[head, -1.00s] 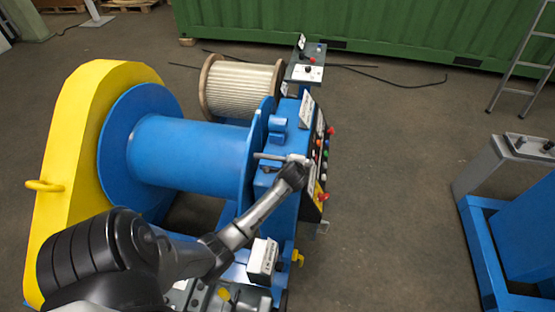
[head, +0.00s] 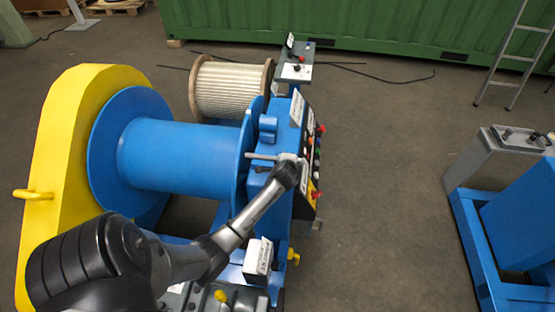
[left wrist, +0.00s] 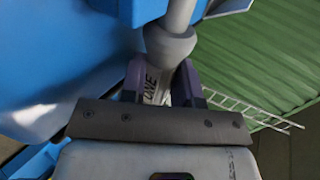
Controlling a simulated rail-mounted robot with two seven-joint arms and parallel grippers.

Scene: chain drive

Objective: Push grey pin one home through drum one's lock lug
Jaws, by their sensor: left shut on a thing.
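Drum one (head: 180,158) is a blue drum lying on its side between a yellow guard and a blue housing. The grey pin (head: 262,156) lies level beside the drum's right flange, its free end pointing left toward it. My left gripper (head: 290,159) is shut on the pin's right end. In the left wrist view the jaws (left wrist: 160,85) hold a grey part marked ONE, and the pin's thick collar and shaft (left wrist: 178,35) extend beyond it near blue metal. I cannot tell whether the tip is inside the lock lug. My right gripper is out of view.
The yellow guard (head: 75,150) stands left of the drum. A blue bracket (head: 268,128) and a panel of coloured knobs (head: 313,160) are close to the gripper. A rope spool (head: 230,88) stands behind. Floor to the right is clear up to another blue frame (head: 520,220).

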